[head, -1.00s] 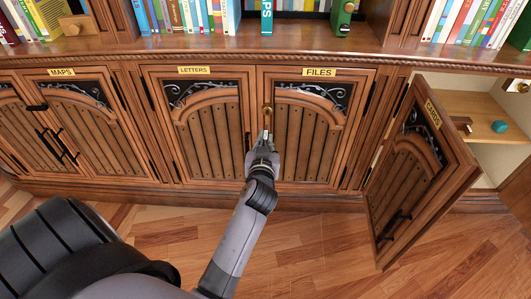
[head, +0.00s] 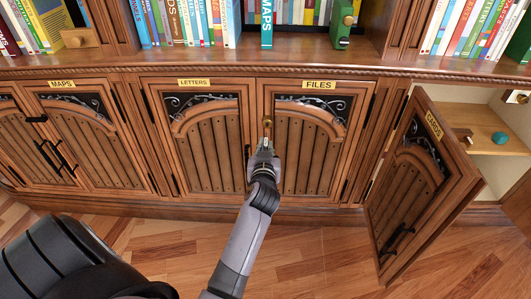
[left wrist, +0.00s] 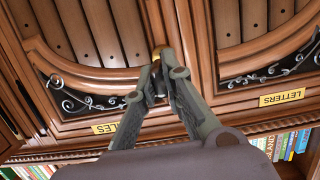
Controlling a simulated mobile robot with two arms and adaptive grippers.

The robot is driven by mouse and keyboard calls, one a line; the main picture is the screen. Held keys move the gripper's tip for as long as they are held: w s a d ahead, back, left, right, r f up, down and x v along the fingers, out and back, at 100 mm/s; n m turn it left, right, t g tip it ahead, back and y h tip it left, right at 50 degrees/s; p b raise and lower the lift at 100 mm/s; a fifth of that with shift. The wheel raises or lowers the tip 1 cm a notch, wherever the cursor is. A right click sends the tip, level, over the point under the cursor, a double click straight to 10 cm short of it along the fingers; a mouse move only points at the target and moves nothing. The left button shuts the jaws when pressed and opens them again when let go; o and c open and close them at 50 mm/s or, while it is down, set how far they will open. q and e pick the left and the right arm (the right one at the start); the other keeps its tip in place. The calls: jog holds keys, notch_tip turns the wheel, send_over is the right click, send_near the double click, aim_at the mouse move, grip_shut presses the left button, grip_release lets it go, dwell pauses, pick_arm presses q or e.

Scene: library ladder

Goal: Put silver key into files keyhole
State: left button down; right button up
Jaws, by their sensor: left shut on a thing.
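The FILES door (head: 312,150) is shut, with a brass keyhole plate (head: 267,122) near its upper left edge. My left gripper (head: 265,144) is just below and in front of this plate, pointing up at it. It is shut on a small piece, taken as the silver key, mostly hidden by the fingers. In the left wrist view, the closed fingertips (left wrist: 157,84) are right at the brass plate (left wrist: 160,52) and partly cover it. I cannot tell whether the key touches or enters the keyhole. My right gripper is not in view.
The LETTERS door (head: 207,150) and MAPS doors (head: 75,140) are shut. The CARDS door (head: 420,185) stands open at right, showing a shelf (head: 485,145) with a teal object (head: 500,138). Books and a green binder (head: 341,25) stand above. The floor in front is clear.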

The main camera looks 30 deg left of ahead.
aim_at(266, 140)
pick_arm(q)
jog(key=shift+r+x, duration=0.15)
jog(key=shift+x, duration=0.65)
jog(key=shift+r+x, duration=0.2)
jog(key=shift+x, duration=0.55)
dwell(0.5)
jog(key=shift+r+b+x, duration=0.2)
jog(key=shift+x, duration=0.75)
jog(key=shift+r+b+x, duration=0.2)
jog(key=shift+x, duration=0.7)
jog(key=c, duration=1.6)
grip_release()
jog(key=shift+w, duration=0.1)
notch_tip(266, 140, up, 10)
jog(key=shift+f, duration=0.1)
